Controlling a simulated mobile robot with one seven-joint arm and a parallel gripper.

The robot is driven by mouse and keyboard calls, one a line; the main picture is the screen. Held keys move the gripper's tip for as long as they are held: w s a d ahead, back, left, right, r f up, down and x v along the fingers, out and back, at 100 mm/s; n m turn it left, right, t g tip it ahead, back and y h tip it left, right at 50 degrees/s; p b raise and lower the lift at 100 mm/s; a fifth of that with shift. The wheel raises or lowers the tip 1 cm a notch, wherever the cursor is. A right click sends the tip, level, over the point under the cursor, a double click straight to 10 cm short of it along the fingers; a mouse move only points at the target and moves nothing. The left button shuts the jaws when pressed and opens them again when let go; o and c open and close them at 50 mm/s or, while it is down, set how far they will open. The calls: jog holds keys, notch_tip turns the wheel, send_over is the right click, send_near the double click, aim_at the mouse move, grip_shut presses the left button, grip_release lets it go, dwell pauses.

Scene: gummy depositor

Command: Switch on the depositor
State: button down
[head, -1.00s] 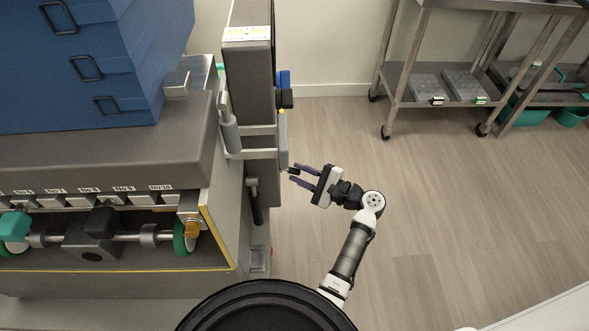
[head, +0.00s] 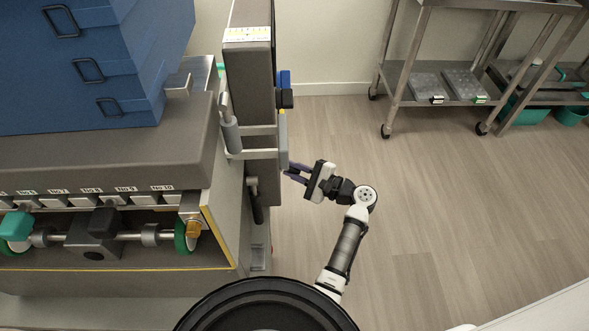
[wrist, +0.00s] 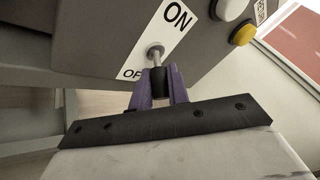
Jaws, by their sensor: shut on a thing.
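The depositor (head: 100,155) is the large grey machine on the left in the head view. Its upright control column (head: 250,75) stands at its right side. In the wrist view a metal toggle switch (wrist: 155,55) comes out of the panel beside a white label (wrist: 170,32) reading ON at the top and OFF, partly hidden, at the bottom. My gripper (wrist: 158,82) has its purple fingers shut on the dark tip of the switch. In the head view my gripper (head: 292,174) meets the right side of the column; the switch is hidden there.
A yellow button (wrist: 243,35) and a white button (wrist: 230,8) sit right of the label. Blue stacked trays (head: 90,70) stand on the machine. A steel rack (head: 400,70) is at the back right. The wooden floor (head: 450,200) to the right is clear.

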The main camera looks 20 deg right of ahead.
aim_at(294, 169)
jog(key=shift+d+r+n+g+h+p, duration=0.1)
jog(key=shift+r+n+g+h+p, duration=0.55)
jog(key=shift+p, duration=1.15)
jog(key=r+g+h+p, duration=0.1)
jog(key=h+p, duration=0.1)
jog(key=p, duration=0.2)
jog(key=shift+r+n, duration=0.1)
jog(key=shift+n, duration=0.25)
jog(key=h+p, duration=0.1)
jog(key=p, duration=0.1)
jog(key=r+n+g+h+p, duration=0.1)
jog(key=p, duration=0.2)
jog(key=shift+g+h, duration=0.25)
jog(key=shift+h, duration=0.1)
jog(key=shift+n+h+p, duration=0.4)
jog(key=shift+h+p, duration=0.1)
jog(key=shift+p, duration=0.1)
jog(key=shift+f, duration=0.1)
jog(key=c, duration=1.6)
grip_release()
jog(key=shift+s, duration=0.1)
